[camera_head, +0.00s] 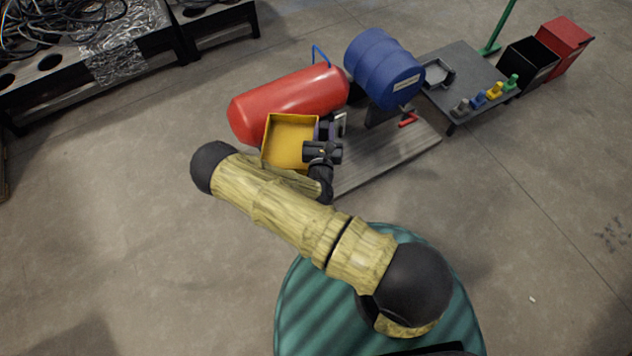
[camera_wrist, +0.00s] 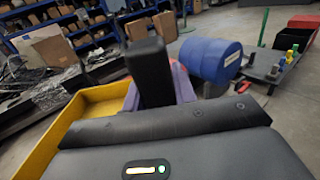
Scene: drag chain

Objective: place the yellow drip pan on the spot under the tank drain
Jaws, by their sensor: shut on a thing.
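The yellow drip pan (camera_head: 289,143) is a shallow square tray held in the air, in front of the red tank in the head view. My gripper (camera_head: 323,132) is shut on its right side wall. In the wrist view the pan (camera_wrist: 48,138) shows at the left, beside the dark finger of my gripper (camera_wrist: 160,82). The red tank (camera_head: 300,92) lies on its side behind the pan, which hides part of it. A blue drum (camera_head: 378,65) lies beside it, with a red lever (camera_head: 408,119) below. I cannot make out the drain or the spot under it.
A low grey platform (camera_head: 385,160) lies to the right of my gripper. A dark table (camera_head: 460,75) with several small coloured items stands behind it, near black and red bins (camera_head: 565,38). Black workbenches (camera_head: 150,50) with cables are at the upper left. The floor at left is clear.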

